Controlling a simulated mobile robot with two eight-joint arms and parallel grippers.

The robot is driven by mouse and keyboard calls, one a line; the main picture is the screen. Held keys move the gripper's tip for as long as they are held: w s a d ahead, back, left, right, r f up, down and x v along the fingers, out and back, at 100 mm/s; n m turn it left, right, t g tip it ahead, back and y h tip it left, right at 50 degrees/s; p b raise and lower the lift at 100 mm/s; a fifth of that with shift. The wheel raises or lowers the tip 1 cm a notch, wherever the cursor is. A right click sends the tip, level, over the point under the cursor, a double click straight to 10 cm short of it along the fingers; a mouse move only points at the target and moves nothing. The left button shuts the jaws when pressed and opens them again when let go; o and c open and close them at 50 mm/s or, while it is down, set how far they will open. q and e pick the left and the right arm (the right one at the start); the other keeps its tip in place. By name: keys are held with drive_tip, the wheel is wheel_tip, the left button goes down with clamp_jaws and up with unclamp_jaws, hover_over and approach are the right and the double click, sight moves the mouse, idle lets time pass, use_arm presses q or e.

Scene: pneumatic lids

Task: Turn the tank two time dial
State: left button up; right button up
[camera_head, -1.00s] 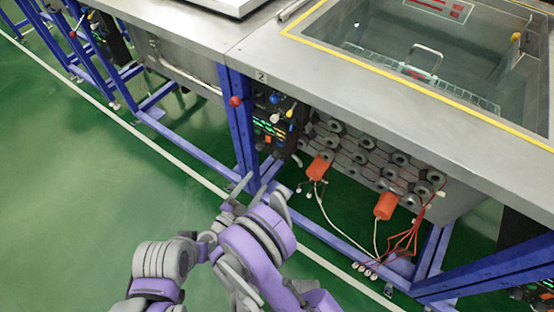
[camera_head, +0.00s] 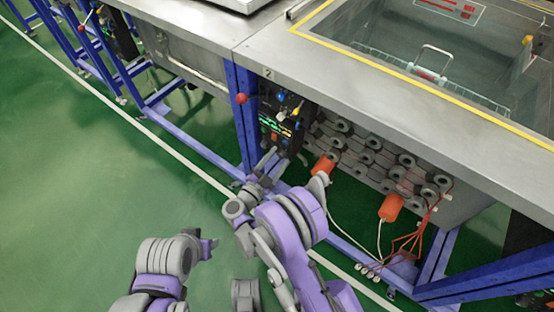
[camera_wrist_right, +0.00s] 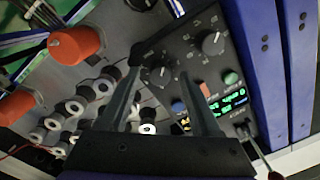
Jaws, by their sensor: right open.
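Tank two (camera_head: 400,70) is the steel basin under the "2" label. Its dark control panel (camera_head: 278,128) sits under the bench edge. In the right wrist view the panel (camera_wrist_right: 190,40) shows a black dial (camera_wrist_right: 213,43) with a printed scale and a second black knob (camera_wrist_right: 160,76). I cannot read which one is the time dial. My right gripper (camera_head: 262,163) is just before the panel; in the wrist view (camera_wrist_right: 160,74) its fingers are open, one on either side of the second knob in the picture. Contact cannot be told.
Beside the panel are orange cylinders (camera_head: 391,207), rows of grey round parts (camera_head: 365,155) and red wires (camera_head: 410,240). A blue frame post (camera_head: 243,115) stands left of the panel. Small buttons and a green display (camera_wrist_right: 228,103) are by the knobs. The green floor (camera_head: 70,180) is clear.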

clamp_jaws()
drive_tip(key=shift+m, duration=0.3)
drive_tip(key=m+b, duration=0.1)
drive_tip(key=m, duration=0.2)
drive_tip(key=shift+f+m+b, duration=0.15)
drive_tip(key=shift+m+b, duration=0.25)
drive_tip(key=m+b, duration=0.1)
drive_tip(key=m, duration=0.2)
drive_tip(key=shift+m+h, duration=0.4)
drive_tip(key=shift+m, duration=1.3)
